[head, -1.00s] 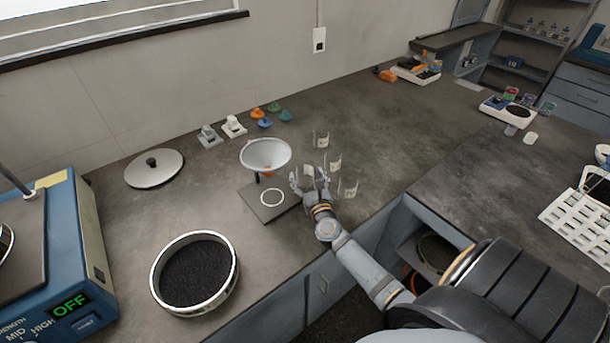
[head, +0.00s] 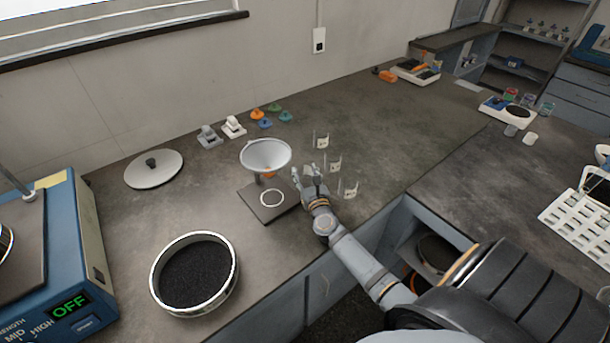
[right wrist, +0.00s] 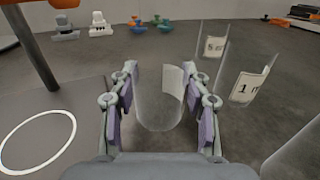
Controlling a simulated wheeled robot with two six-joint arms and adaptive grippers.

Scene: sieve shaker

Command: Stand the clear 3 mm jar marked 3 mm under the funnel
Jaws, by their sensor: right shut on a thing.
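My right gripper (head: 309,176) is shut on a clear jar (right wrist: 158,100), which stands between its fingers in the right wrist view. The jar's pale label is turned away, so I cannot read its mark. The funnel (head: 265,154) sits on a stand to the left of the gripper. Under it is a dark base plate (head: 285,207) with a white ring (head: 271,198), and the ring (right wrist: 38,140) shows empty left of the gripper in the right wrist view. My left gripper is not in view.
Several clear jars stand right of the gripper; one (right wrist: 245,75) reads 1 and a farther one (right wrist: 211,45) seems to read 5. A sieve of black grains (head: 196,273), a round lid (head: 154,169) and coloured pieces (head: 265,123) lie left and behind.

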